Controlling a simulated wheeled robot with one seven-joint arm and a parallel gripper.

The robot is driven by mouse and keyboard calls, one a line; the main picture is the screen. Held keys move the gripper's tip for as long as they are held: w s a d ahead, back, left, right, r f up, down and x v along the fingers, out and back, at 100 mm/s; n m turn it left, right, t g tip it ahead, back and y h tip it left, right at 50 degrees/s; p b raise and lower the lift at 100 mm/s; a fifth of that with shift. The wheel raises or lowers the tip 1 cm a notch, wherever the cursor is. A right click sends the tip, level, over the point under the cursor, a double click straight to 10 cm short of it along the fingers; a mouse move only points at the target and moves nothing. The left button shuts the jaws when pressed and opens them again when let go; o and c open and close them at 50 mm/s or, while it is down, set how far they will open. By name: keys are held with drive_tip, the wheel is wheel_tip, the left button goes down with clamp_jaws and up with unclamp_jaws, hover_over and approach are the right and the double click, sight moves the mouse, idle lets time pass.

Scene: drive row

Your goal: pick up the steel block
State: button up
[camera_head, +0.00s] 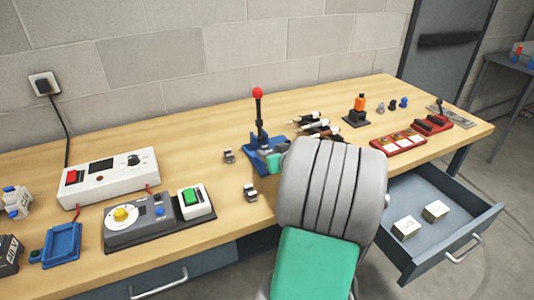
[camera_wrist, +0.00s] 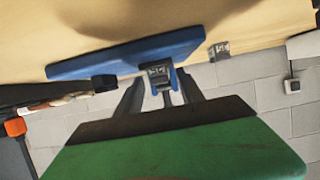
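A small grey steel block (camera_wrist: 158,72) with dark marks on its face sits between the blue-padded fingertips of my gripper (camera_wrist: 161,84) in the wrist view. The pads look close against both of its sides, and the gripper appears shut on it. Behind it is the blue base of the lever press (camera_wrist: 110,62), which also shows in the head view (camera_head: 258,160) with a red-knobbed lever. In the head view my grey and green arm hides the gripper and this block. Two similar small blocks stand left of the press, one behind (camera_head: 229,156) and one in front (camera_head: 250,194).
A white meter box (camera_head: 108,180) and a grey unit with a yellow knob (camera_head: 138,220) are on the left. Dark-handled tools (camera_head: 318,126), an orange-topped item (camera_head: 358,108) and red trays (camera_head: 398,143) are on the right. An open drawer (camera_head: 440,245) juts out at front right.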

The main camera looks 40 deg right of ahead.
clamp_jaws()
idle(0.4)
drive_tip(key=shift+r, duration=0.15)
